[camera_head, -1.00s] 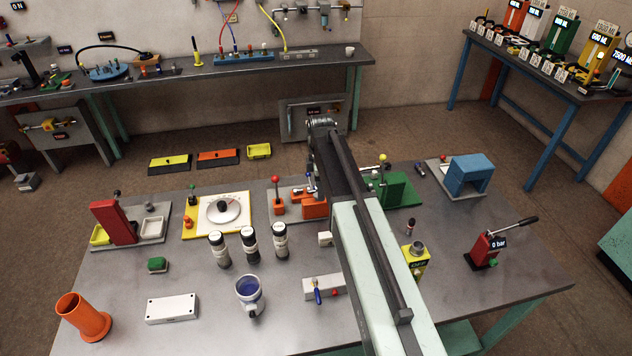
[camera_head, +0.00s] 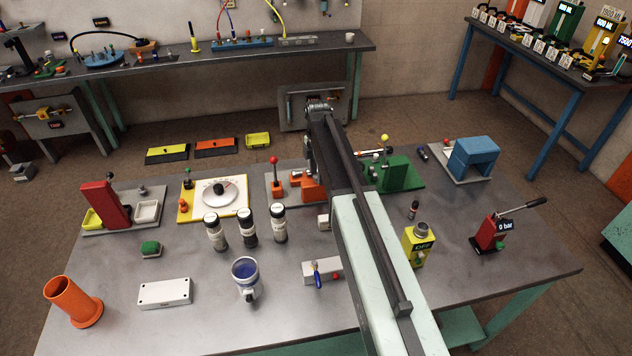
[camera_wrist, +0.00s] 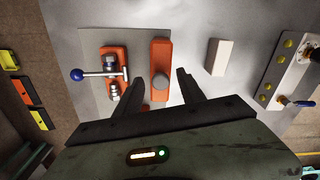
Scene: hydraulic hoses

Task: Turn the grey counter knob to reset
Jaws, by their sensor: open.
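In the wrist view a grey round knob (camera_wrist: 160,82) sits on one end of an upright-looking orange block (camera_wrist: 160,53), which I take for the counter. My gripper (camera_wrist: 161,80) is open. Its two dark fingers stand on either side of the knob in the picture, with a gap on both sides. I cannot tell how high above it they are. In the head view my arm hides much of the orange block (camera_head: 311,191), and the knob cannot be made out there.
Beside the block is an orange fixture (camera_wrist: 112,75) with a blue-balled metal lever. A white block (camera_wrist: 217,57) and a valve block (camera_wrist: 288,75) lie to the right.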

